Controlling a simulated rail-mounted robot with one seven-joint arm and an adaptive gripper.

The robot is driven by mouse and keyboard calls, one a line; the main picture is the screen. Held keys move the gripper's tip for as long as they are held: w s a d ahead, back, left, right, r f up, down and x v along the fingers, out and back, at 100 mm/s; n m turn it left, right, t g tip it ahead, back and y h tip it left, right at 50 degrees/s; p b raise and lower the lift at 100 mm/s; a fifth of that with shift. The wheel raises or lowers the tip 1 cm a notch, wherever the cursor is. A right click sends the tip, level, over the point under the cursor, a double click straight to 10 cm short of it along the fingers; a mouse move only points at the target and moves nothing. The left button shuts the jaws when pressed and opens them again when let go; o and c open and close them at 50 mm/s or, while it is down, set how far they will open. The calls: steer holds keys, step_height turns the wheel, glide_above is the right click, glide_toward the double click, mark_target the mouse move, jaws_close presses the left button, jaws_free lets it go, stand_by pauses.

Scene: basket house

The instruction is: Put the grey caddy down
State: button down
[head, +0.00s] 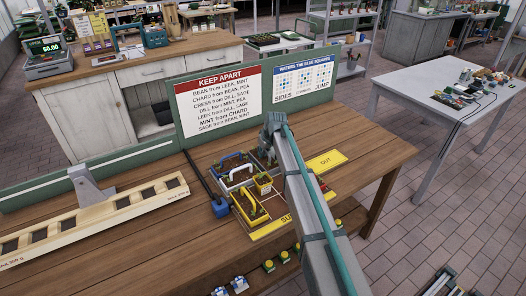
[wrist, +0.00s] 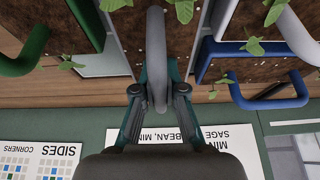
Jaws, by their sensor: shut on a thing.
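The grey caddy shows in the wrist view as a thick grey handle (wrist: 156,45) arching over dark soil (wrist: 127,32) with green seedlings. My gripper (wrist: 159,91) is shut on this handle, one finger on each side. In the head view my gripper and arm (head: 272,128) reach over the back of the caddy group and hide most of the grey caddy. I cannot tell whether its base touches what is below.
A green handle (wrist: 24,52) is left of the grey caddy; a white handle (wrist: 297,38) and blue caddy (wrist: 228,92) are right. Yellow caddies (head: 250,211) stand in front. A yellow OUT plate (head: 326,161) lies right. The sign board (head: 222,100) stands close behind.

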steer(key=shift+f, duration=0.1)
steer(key=c, duration=1.7)
jaws_free()
steer(key=shift+f, duration=0.1)
steer(key=o, duration=0.5)
steer(key=shift+c, duration=0.2)
steer(key=shift+r, duration=0.2)
steer(key=b+v, duration=0.2)
steer(key=v, duration=1)
steer(key=shift+b, duration=0.3)
